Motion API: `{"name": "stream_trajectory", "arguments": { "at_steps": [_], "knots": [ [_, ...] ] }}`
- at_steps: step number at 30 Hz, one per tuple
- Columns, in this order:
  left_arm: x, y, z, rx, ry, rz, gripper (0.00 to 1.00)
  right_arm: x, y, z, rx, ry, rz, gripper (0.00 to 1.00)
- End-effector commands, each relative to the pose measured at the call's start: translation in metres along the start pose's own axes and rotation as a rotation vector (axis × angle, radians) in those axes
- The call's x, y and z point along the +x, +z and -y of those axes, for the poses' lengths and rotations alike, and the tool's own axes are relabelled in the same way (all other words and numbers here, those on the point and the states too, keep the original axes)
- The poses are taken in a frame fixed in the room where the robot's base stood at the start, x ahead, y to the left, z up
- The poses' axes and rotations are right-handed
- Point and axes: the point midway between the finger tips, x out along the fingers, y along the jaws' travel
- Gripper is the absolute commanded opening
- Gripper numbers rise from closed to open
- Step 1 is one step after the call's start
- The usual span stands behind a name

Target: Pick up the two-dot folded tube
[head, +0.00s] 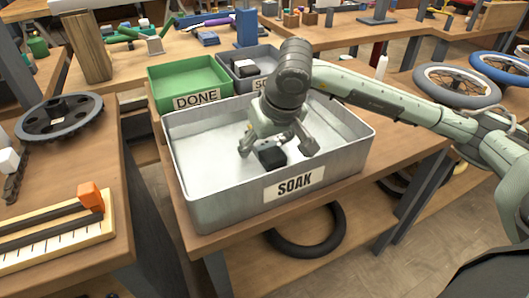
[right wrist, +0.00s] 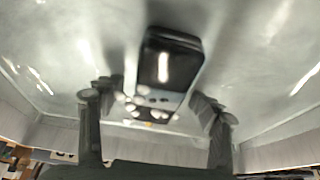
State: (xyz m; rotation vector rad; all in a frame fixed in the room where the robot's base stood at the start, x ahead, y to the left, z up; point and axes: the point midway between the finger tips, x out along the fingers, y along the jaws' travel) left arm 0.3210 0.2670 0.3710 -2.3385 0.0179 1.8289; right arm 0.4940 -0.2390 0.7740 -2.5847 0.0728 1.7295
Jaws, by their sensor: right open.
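A small folded tube (head: 272,159), a black bundle, lies in the grey soak tray (head: 190,215). In the right wrist view the bundle (right wrist: 172,62) shows a black end with a white bar and a greyer part with dark dots, blurred by pale spots; I cannot count the dots surely. My right gripper (head: 277,150) is above the tray with its fingers spread on either side of the bundle. It also shows in the right wrist view (right wrist: 153,103), open, with gaps between both fingers and the bundle. My left gripper is not in view.
The soak tray's raised walls surround the right gripper. A green DONE tray (head: 190,78) and a smaller grey bin (head: 250,68) with dark items stand behind. A chainring (head: 58,117) lies on the left bench; wheels (head: 457,85) lie at right.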

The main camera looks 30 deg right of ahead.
Motion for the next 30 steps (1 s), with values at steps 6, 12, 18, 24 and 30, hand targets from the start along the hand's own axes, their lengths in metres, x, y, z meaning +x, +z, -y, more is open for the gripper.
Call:
{"name": "stream_trajectory", "arguments": {
  "at_steps": [6, 12, 18, 24, 30],
  "knots": [
    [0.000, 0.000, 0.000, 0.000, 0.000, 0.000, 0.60, 0.000, 0.000, 0.000, 0.000, 0.000, -0.001, 0.47],
    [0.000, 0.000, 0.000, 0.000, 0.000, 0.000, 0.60, 0.000, 0.000, 0.000, 0.000, 0.000, 0.000, 0.22],
    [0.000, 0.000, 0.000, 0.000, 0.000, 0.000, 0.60, 0.000, 0.000, 0.000, 0.000, 0.000, 0.000, 0.02],
    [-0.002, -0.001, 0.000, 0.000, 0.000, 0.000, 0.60, -0.001, 0.000, 0.000, 0.000, 0.000, 0.001, 0.02],
    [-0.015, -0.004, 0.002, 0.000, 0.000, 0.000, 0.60, -0.008, -0.003, 0.000, 0.000, -0.001, 0.002, 0.01]
  ]
}}
